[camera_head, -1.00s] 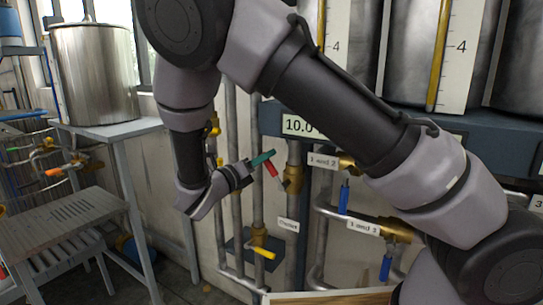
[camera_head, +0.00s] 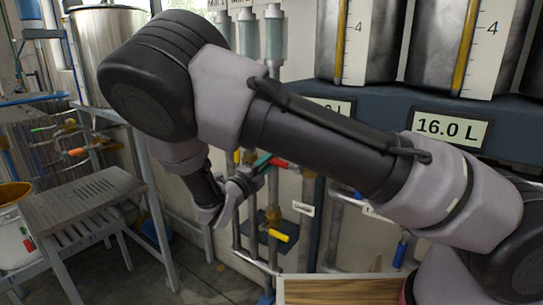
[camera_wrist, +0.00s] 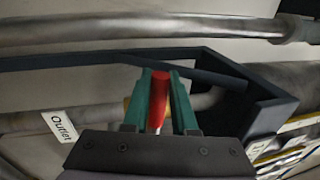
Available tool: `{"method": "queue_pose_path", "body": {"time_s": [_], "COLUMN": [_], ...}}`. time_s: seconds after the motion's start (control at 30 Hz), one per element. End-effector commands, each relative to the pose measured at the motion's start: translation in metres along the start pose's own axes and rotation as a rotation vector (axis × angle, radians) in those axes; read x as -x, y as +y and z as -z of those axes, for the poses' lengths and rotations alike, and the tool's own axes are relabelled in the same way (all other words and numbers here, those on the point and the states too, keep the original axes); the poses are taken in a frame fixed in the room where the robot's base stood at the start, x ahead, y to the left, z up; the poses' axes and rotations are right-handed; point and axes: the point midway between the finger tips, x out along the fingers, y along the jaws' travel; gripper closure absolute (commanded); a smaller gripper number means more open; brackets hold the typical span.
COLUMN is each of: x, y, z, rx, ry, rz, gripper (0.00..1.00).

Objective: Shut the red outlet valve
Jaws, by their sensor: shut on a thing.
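The red outlet valve handle (camera_head: 281,163) shows in the head view just right of my green fingertips, on upright pipework. In the wrist view the red handle (camera_wrist: 158,98) lies between my two green fingers. My gripper (camera_head: 266,161) is shut on this handle, and it also shows in the wrist view (camera_wrist: 160,82). A white "Outlet" label (camera_wrist: 60,126) is left of the fingers there. The valve body is mostly hidden by my arm and gripper.
A yellow-handled valve (camera_head: 279,236) is below my gripper, and a blue handle (camera_head: 402,252) is to the right. A grey slatted stand (camera_head: 85,203) is at the left. A display (camera_head: 450,128) reads 16.0 L. A dark angled bracket (camera_wrist: 262,112) is close by the fingers.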

Motion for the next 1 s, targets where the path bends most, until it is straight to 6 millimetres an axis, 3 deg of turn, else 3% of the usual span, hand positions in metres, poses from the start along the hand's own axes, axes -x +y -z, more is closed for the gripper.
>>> {"method": "queue_pose_path", "body": {"time_s": [0.73, 0.77, 0.8, 0.83, 1.0], "x": [0.0031, 0.0030, 0.0030, 0.0029, 0.0023], "y": [0.0099, 0.0099, 0.0098, 0.0097, 0.0090], "z": [0.0007, 0.0007, 0.0007, 0.0006, 0.0006], "rx": [0.092, 0.092, 0.091, 0.091, 0.089], "ry": [-0.020, -0.020, -0.020, -0.020, -0.019], "rz": [-0.003, -0.003, -0.002, -0.002, -0.001], "gripper": [1.00, 0.67, 0.52, 0.44, 0.44]}}
